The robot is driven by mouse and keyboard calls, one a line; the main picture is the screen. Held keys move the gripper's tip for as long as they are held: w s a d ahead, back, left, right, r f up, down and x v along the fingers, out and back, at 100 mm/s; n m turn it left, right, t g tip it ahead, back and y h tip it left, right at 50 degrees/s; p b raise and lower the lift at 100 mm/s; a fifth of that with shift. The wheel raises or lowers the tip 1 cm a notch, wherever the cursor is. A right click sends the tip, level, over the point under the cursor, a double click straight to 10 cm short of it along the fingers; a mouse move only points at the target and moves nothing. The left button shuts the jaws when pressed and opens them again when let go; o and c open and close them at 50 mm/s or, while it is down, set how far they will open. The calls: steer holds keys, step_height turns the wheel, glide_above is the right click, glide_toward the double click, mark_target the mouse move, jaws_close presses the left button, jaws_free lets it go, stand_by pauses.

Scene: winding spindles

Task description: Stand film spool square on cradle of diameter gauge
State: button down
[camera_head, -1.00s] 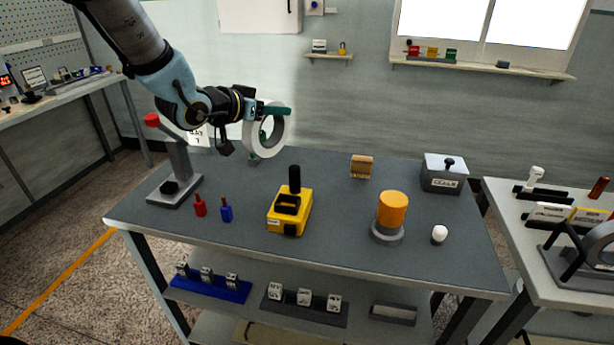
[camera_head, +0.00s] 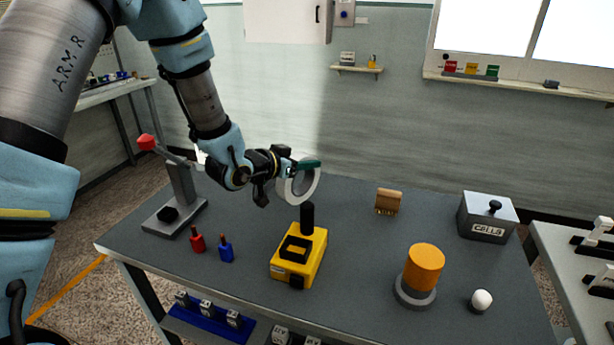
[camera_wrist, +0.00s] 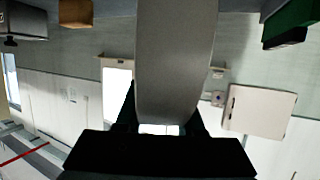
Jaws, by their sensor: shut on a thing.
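The film spool, seen as a pale ring (camera_head: 284,191), is held by my gripper (camera_head: 292,169) above the back of the grey table. Its opening faces mostly the head camera. In the wrist view the grey spool (camera_wrist: 176,65) fills the space between the black fingers of my gripper (camera_wrist: 160,112).
The table bears a lever stand (camera_head: 181,190), red (camera_head: 197,241) and blue (camera_head: 226,250) bottles, a yellow device (camera_head: 300,258) with a black post, an orange cylinder (camera_head: 425,268), a wooden block (camera_head: 388,202), a CELLS box (camera_head: 487,217) and a white ball (camera_head: 481,300). Another table (camera_head: 556,262) stands right.

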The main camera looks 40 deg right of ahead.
mark_target(310, 174)
steer(key=shift+f+p, duration=0.6)
steer(key=shift+f, duration=1.45)
steer(key=shift+f, duration=0.2)
steer(key=c, duration=0.5)
jaws_free()
steer(key=shift+r, duration=0.1)
steer(key=shift+r, duration=0.2)
steer(key=b+v, duration=0.3)
steer(key=v, duration=0.9)
steer(key=shift+f+b, duration=0.1)
steer(key=shift+b, duration=0.25)
